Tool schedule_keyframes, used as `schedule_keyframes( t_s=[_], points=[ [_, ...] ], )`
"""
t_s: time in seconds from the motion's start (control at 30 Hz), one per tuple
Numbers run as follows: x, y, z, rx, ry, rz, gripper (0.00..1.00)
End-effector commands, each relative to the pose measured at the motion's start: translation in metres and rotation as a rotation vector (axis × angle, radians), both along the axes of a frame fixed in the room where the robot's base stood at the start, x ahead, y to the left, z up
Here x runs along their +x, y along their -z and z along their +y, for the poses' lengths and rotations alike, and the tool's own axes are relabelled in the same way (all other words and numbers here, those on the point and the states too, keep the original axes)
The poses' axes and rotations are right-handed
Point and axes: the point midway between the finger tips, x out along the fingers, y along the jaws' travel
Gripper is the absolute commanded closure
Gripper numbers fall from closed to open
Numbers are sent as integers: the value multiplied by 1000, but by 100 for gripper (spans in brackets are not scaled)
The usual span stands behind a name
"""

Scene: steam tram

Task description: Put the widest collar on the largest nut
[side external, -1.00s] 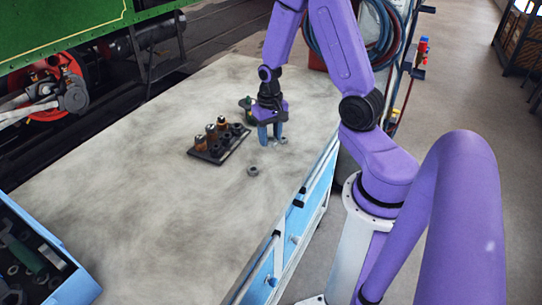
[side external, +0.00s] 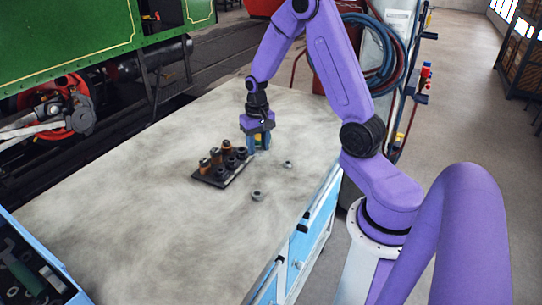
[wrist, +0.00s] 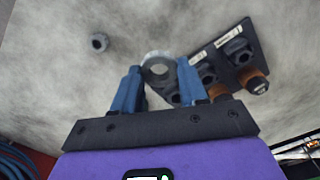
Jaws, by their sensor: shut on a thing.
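My gripper (side external: 258,150) is shut on a grey ring-shaped collar (wrist: 160,54), which shows between the blue fingertips in the wrist view. The collar is held above the worktop, beside the near right edge of a black tray (side external: 208,180). Dark nuts stand in a row on this tray, one (wrist: 237,48) near its end and another (wrist: 207,72) closer to my fingers. A further dark nut (wrist: 175,98) is partly hidden below the fingers. Which nut is largest is hard to tell. The collar is mostly hidden by the fingers in the side view.
Several orange-brown posts with dark tops stand on the tray's far side, one (wrist: 255,84) in the wrist view. Two small grey rings or nuts lie loose on the worktop, one (side external: 257,196) and another (side external: 288,163). A blue toolbox (side external: 40,262) is at lower left. The worktop's left is clear.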

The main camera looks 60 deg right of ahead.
Motion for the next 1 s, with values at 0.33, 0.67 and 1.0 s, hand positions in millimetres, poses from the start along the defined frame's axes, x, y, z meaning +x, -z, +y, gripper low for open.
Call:
schedule_keyframes(
  t_s=[0.33, 0.67, 1.0],
  points=[
    [72, -10, -24, 0, -14, -1, 87],
    [87, -11, -30, 0, -19, 1, 87],
    [87, 8, -30, 1, -20, 2, 87]
  ],
)
